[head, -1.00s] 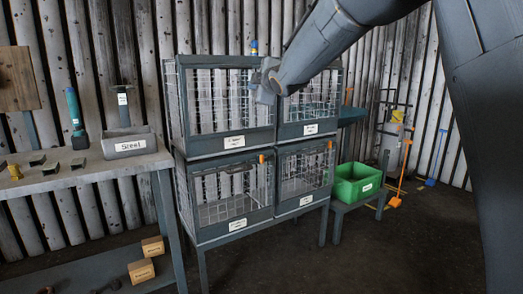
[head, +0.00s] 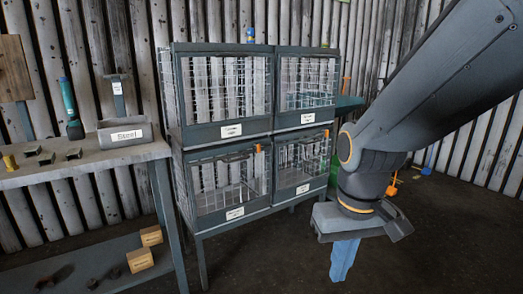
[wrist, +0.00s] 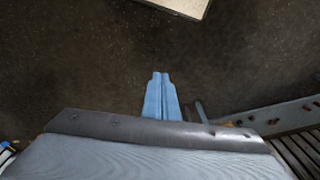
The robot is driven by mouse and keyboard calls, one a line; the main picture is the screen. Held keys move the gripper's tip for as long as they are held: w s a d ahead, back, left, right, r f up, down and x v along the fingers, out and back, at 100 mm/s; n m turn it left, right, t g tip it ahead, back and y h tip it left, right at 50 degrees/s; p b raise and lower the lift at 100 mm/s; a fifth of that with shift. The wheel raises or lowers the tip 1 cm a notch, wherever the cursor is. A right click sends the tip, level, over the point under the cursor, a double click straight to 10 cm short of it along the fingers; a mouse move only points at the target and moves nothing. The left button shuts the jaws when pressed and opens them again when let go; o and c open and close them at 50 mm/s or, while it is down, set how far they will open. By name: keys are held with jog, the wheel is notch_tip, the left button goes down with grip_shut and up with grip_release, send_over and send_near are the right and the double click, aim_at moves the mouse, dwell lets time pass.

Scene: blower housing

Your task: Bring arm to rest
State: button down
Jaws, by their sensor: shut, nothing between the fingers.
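My gripper (head: 343,262) hangs at the right of the cages in the head view, its blue fingers pointing down over the dark floor. The fingers lie together, shut and empty. They also show side by side in the wrist view (wrist: 161,97), above bare floor. My arm comes down from the upper right and covers part of what stands behind it.
A rack of wire cages (head: 232,131) with labelled doors stands left of my gripper. A workbench (head: 95,170) at the left holds a grey bin marked Steel (head: 125,133). Small wooden blocks (head: 140,259) lie on its lower shelf. Dark floor in front is clear.

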jog(key=s+d+r+m+g+p, duration=0.1)
jog(key=s+d+r+p, duration=0.3)
jog(key=p, duration=0.8)
jog(key=shift+s+d+r+m, duration=0.15)
jog(key=shift+d+r+m, duration=0.2)
jog(key=shift+r, duration=0.45)
